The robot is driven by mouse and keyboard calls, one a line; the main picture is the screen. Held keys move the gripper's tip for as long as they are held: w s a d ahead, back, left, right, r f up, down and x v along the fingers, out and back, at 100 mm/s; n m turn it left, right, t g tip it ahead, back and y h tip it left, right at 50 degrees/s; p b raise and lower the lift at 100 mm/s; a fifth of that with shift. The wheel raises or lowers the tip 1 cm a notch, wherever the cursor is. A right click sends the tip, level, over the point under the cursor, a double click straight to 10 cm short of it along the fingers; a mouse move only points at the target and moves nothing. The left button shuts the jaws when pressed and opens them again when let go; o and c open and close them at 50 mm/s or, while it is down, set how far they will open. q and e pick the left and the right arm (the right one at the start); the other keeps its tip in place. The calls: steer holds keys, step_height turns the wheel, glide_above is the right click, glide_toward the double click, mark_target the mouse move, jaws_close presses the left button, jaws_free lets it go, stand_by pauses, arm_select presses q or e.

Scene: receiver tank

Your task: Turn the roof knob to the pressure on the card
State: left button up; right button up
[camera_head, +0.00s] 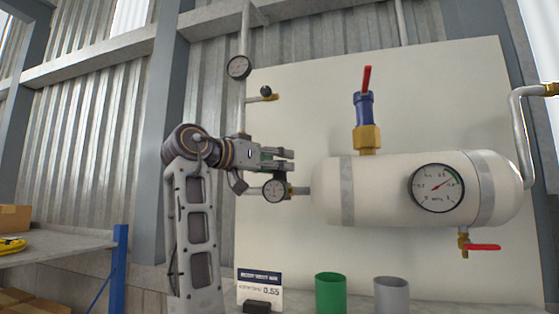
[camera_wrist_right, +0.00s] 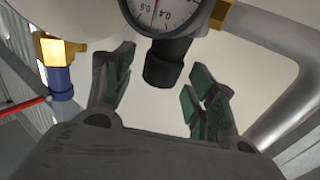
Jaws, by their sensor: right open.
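The pressure card (camera_head: 260,285) stands at the bottom of the head view and reads 0.55. My right gripper (camera_head: 292,160) is open just above the small gauge (camera_head: 275,190) on the pipe left of the tank (camera_head: 385,190). In the right wrist view, the black knob (camera_wrist_right: 166,62) lies between the spread fingers of the gripper (camera_wrist_right: 157,78), beside the same gauge (camera_wrist_right: 170,12). I see no finger closed on it. The gauge is cut off there, and its reading is unclear. In the head view the gripper mostly hides the knob. My left gripper is out of view.
The tank carries a large gauge (camera_head: 437,188), a blue and brass valve (camera_head: 366,125) with a red lever, and a red-handled drain valve (camera_head: 481,247). A green cup (camera_head: 330,293) and a grey cup (camera_head: 391,296) stand below. Another gauge (camera_head: 238,67) hangs on the upper pipe.

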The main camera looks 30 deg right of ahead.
steer(key=shift+x, duration=0.8)
steer(key=c, duration=1)
